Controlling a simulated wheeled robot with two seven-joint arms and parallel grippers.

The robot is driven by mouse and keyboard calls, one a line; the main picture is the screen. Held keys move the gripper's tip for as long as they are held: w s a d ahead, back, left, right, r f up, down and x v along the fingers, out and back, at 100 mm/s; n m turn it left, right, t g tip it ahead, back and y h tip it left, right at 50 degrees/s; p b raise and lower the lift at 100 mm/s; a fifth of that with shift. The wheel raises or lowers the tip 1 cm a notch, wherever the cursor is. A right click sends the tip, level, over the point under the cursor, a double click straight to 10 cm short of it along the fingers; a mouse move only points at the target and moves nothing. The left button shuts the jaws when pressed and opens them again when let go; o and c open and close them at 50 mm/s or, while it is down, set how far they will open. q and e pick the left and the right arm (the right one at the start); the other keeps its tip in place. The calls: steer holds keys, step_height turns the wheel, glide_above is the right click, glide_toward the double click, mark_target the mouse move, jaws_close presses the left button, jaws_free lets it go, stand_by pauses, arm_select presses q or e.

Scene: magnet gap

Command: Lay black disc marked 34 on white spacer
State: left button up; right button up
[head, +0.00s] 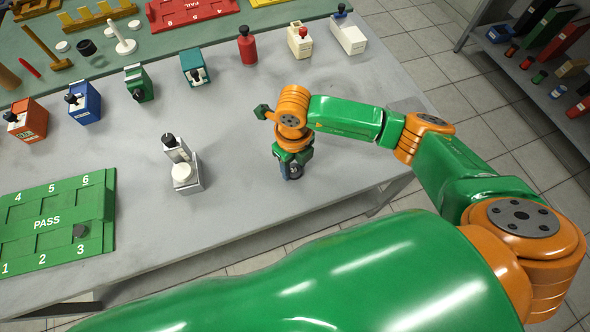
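My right gripper (293,172) points down close to the grey tabletop, right of the white stand. Its fingertips are small and dark here, and I cannot tell whether they are open or hold anything. A white round piece (182,173), perhaps the white spacer, sits on the white-and-grey stand (188,187). No marking 34 can be read. A small dark piece (80,231) lies on the green PASS tray near number 3, and a black round piece (86,47) lies on the green mat; I cannot tell whether either is the disc. My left gripper is out of view.
The PASS tray (45,248) is at the left. Several coloured blocks with black knobs, such as a blue one (84,103) and a red one (247,48), stand in a row behind. The green mat (175,45) carries tools and a red FAIL tray (190,10). Tabletop around the stand is clear.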

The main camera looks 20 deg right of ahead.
jaws_close()
step_height(320, 180, up, 5)
steer(key=p, duration=0.4)
steer(key=shift+r, duration=0.1)
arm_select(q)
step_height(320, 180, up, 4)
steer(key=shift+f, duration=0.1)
